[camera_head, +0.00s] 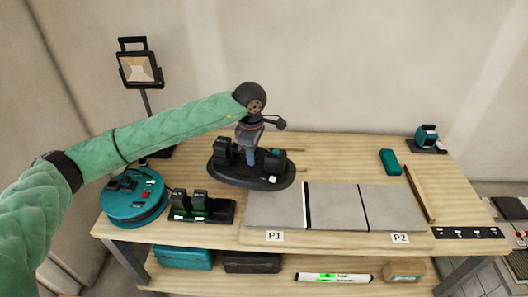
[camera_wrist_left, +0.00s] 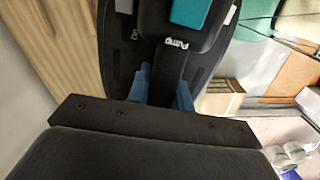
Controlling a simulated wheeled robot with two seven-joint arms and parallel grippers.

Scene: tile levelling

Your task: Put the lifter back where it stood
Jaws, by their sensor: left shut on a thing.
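The lifter (camera_head: 225,172) is a black oval suction plate with a handle and a pump block on top. It shows at the back middle of the bench in the head view, roughly level. My left gripper (camera_head: 251,157) reaches down onto it from above and is shut on its handle. In the left wrist view the blue fingers of the gripper (camera_wrist_left: 163,92) straddle the handle bar of the lifter (camera_wrist_left: 117,60), which is marked "Pump". I cannot tell for sure whether the plate touches the bench top. My right gripper is not in view.
Grey tiles (camera_head: 335,206) lie in front, with labels P1 and P2. A round teal device (camera_head: 133,203) and a black charger (camera_head: 203,207) stand at left, near a work lamp (camera_head: 139,69). A teal block (camera_head: 390,162) and a wooden strip (camera_head: 420,192) lie at right.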

